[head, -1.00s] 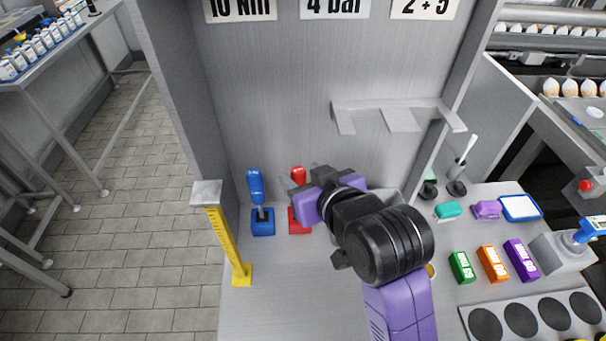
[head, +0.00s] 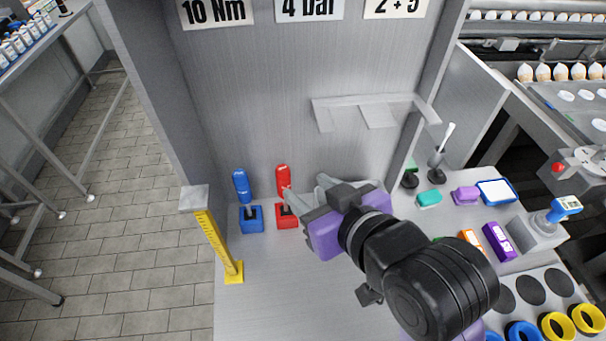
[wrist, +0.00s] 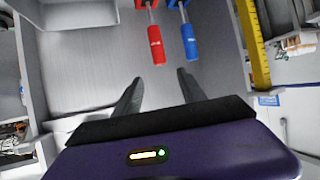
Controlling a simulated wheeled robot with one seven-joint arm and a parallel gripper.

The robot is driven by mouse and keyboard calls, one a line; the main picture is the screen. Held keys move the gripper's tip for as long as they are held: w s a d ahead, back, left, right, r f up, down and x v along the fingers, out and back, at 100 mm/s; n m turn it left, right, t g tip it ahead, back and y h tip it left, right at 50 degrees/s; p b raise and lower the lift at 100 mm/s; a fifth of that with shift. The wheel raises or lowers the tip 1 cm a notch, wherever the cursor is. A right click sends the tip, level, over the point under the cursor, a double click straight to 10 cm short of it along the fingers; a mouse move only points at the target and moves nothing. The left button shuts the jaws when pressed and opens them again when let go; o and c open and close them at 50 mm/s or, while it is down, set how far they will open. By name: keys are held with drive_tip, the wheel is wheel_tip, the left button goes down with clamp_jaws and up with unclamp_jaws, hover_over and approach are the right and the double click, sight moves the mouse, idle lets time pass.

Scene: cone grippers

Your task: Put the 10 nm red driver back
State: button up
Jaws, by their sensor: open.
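The red driver (head: 283,180) stands upright in its red holder (head: 287,221) at the back of the bench, under the "10 Nm" sign (head: 214,12). In the wrist view the red driver (wrist: 155,45) lies ahead of the fingertips, apart from them, with its shaft running to the red holder (wrist: 145,4). My gripper (head: 304,188) is open, just right of the red driver in the head view. In the wrist view nothing is between the fingers of my gripper (wrist: 158,84).
A blue driver (head: 242,185) stands in a blue holder (head: 250,219) just left of the red one. A yellow post (head: 218,245) stands at the bench's left edge. A grey shelf bracket (head: 365,110) juts from the back wall. Coloured boxes (head: 498,241) are at the right.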

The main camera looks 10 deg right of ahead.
drive_tip(key=shift+p+v, duration=0.95)
drive_tip(key=shift+p, duration=0.65)
drive_tip(key=s+d+f+m+t+h, duration=0.2)
drive_tip(key=s+d+f, duration=0.7)
drive_tip(key=s, duration=0.1)
drive_tip(key=s+d+r+m+h, duration=0.1)
drive_tip(key=s+d, duration=0.1)
drive_tip(key=s, duration=0.6)
drive_tip(key=s+d+r+m+t+h, duration=0.1)
drive_tip(key=s+d, duration=0.1)
drive_tip(key=s, duration=0.7)
drive_tip(key=shift+s+d+r, duration=0.15)
drive_tip(key=shift+s, duration=0.1)
